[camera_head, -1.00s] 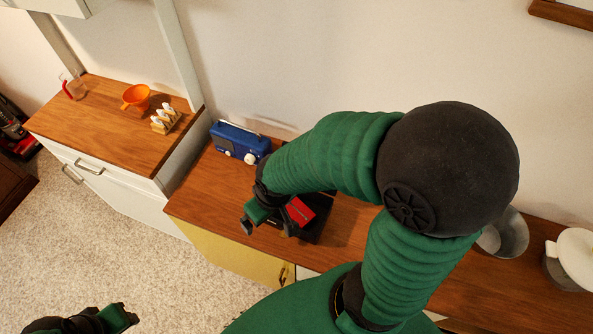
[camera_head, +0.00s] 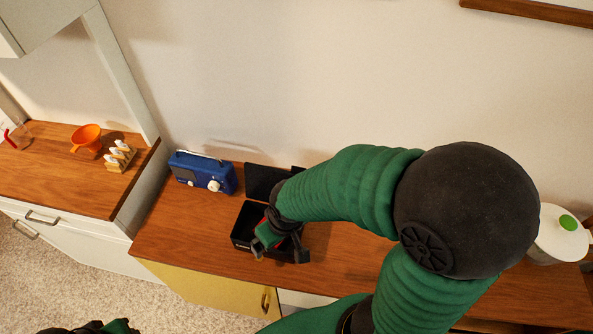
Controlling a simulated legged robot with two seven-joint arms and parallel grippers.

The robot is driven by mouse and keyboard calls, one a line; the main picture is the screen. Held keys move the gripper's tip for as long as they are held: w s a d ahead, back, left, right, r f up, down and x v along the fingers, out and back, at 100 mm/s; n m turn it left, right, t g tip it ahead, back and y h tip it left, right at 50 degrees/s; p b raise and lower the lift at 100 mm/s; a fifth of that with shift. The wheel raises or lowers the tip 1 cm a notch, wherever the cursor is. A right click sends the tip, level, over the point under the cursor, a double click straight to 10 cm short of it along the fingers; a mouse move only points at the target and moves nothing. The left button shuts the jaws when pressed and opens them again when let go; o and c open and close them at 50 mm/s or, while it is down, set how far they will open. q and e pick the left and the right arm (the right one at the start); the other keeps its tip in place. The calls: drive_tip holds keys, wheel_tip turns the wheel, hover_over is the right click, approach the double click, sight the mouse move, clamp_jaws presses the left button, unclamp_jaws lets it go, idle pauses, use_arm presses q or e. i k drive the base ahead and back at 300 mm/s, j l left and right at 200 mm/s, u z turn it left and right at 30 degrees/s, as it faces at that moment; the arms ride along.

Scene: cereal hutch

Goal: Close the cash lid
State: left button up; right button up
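The black cash box (camera_head: 241,238) stands on the wooden counter beside the radio. Its dark lid (camera_head: 262,181) is raised upright at the back, partly hidden by my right arm. My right gripper (camera_head: 281,248) is over the box's front right part, and its fingers look spread apart. A bit of red shows beside the gripper; I cannot tell whether it lies in the box. The gripper and forearm hide much of the box's inside and the lid's right part. My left gripper (camera_head: 98,328) is at the bottom left edge, mostly cut off and away from the box.
A blue radio (camera_head: 203,173) stands close to the left of the box. An orange funnel (camera_head: 87,138) and a toast rack (camera_head: 120,156) are on the left counter. A white lidded pot (camera_head: 556,236) is at the right. The counter's front left part is clear.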

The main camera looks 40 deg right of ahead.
sight(261, 180)
drive_tip(key=z, duration=0.9)
